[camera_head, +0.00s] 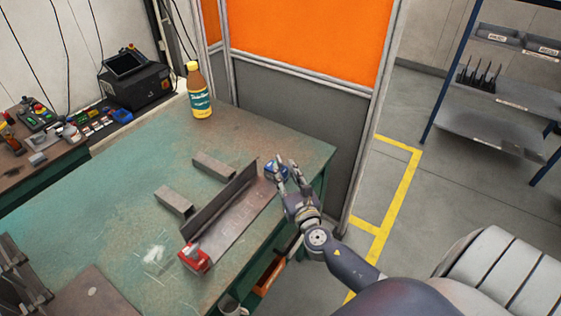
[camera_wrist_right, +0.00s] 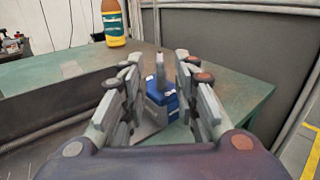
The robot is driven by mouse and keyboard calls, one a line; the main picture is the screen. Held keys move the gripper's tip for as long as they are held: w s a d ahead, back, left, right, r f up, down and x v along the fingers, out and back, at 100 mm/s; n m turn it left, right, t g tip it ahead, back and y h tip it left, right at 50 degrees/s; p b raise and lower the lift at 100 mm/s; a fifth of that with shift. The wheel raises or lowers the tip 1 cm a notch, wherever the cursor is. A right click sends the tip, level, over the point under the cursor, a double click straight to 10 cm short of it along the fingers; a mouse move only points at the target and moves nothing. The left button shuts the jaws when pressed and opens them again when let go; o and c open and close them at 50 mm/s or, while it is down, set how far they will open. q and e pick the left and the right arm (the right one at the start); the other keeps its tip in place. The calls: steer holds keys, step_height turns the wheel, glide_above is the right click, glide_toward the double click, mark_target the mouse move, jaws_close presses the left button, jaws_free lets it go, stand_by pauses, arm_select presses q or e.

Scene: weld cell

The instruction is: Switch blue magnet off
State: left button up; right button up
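The blue magnet (camera_head: 276,172) is at the far right corner of the green welding table (camera_head: 120,215), by the end of a steel angle piece (camera_head: 228,215). In the right wrist view the blue magnet (camera_wrist_right: 163,105) sits between my fingers, with a grey upright lever or knob on top. My right gripper (camera_head: 282,163) is open around the magnet; gaps show between its fingers (camera_wrist_right: 157,68) and the magnet's sides. Whether the lever is on or off I cannot tell. A red magnet (camera_head: 196,258) sits at the near end of the angle piece. My left gripper is not in view.
A brown bottle (camera_head: 199,92) stands at the table's back edge. Two short steel bars (camera_head: 213,167) lie left of the angle piece. A grey and orange partition (camera_head: 300,110) rises behind the table. A blue-framed shelf (camera_head: 490,120) stands at right.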

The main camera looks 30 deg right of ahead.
mark_target(281, 164)
steer(key=shift+x, duration=2.3)
jaws_close()
